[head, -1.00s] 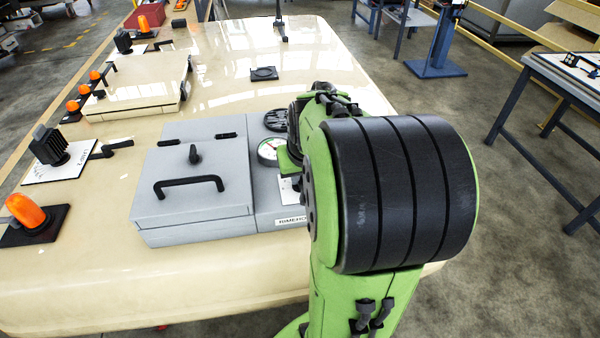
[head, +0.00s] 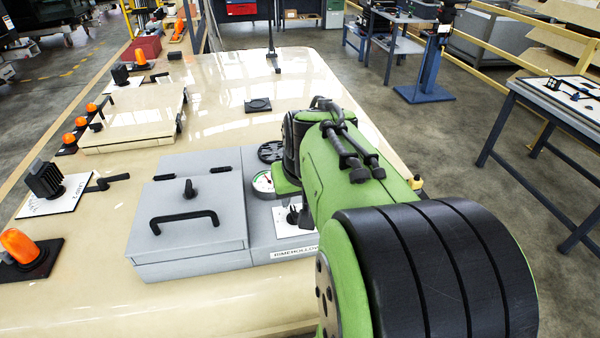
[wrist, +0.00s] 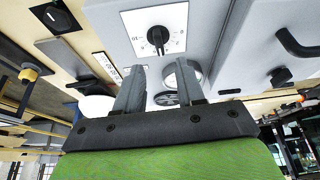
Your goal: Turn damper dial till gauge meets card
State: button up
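The damper dial, a black knob on a white marked plate (head: 284,223), sits on the grey panel, partly hidden by my arm. In the wrist view the dial's knob (wrist: 158,37) is just beyond my fingertips. My gripper (wrist: 161,66) is open, its two fingers apart with nothing between them. In the head view my arm hides it. The round gauge (head: 261,183) with a white face and green marking is beside my arm, partly covered. I cannot make out its needle, nor tell which thing is the card.
A grey lidded box (head: 190,212) with a black handle stands left of the dial. A label strip (head: 294,253) is on the panel's front. A black round grille (head: 271,151) lies behind the gauge. Orange lamps (head: 20,245) and switches line the left side. The cream top behind is mostly clear.

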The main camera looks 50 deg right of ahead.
jog(key=p+v, duration=0.1)
jog(key=v, duration=0.7)
jog(key=shift+r+p, duration=0.35)
jog(key=shift+s, duration=0.1)
jog(key=s+a+f+n+y, duration=0.1)
jog(key=s+a+f+n, duration=0.2)
jog(key=a, duration=0.5)
jog(key=s+a+f+n+t+y, duration=0.1)
jog(key=s+a+f+n, duration=0.1)
jog(key=a, duration=0.7)
jog(key=shift+s+f+n+t, duration=0.3)
jog(key=shift+s+f+n, duration=0.05)
jog(key=shift+s+n, duration=0.25)
jog(key=shift+o, duration=0.4)
